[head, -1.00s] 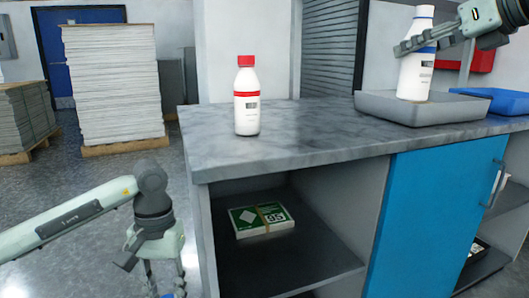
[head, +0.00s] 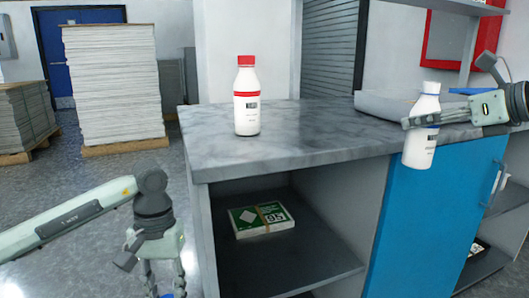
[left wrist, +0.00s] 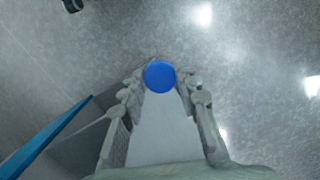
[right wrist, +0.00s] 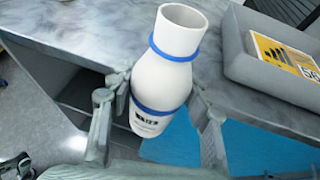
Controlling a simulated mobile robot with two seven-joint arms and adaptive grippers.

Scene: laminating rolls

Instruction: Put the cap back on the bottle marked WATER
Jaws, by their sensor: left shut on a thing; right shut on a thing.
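My right gripper (head: 420,122) is shut on a white bottle (head: 422,150) with a blue ring, held upright in front of the counter's edge. In the right wrist view the bottle (right wrist: 165,85) has an open, capless neck and a dark label too small to read surely. My left gripper (left wrist: 160,85) is shut on a round blue cap (left wrist: 160,76), held over the floor. In the head view the left gripper (head: 163,285) hangs low, left of the counter, its fingertips at the bottom edge. The two grippers are well apart.
A white bottle with a red cap and red ring (head: 246,115) stands on the grey counter (head: 300,135). A grey tray (head: 375,104) lies on the counter behind my right gripper. It holds a yellow-labelled pack (right wrist: 285,58). A blue cabinet door (head: 430,210) is below.

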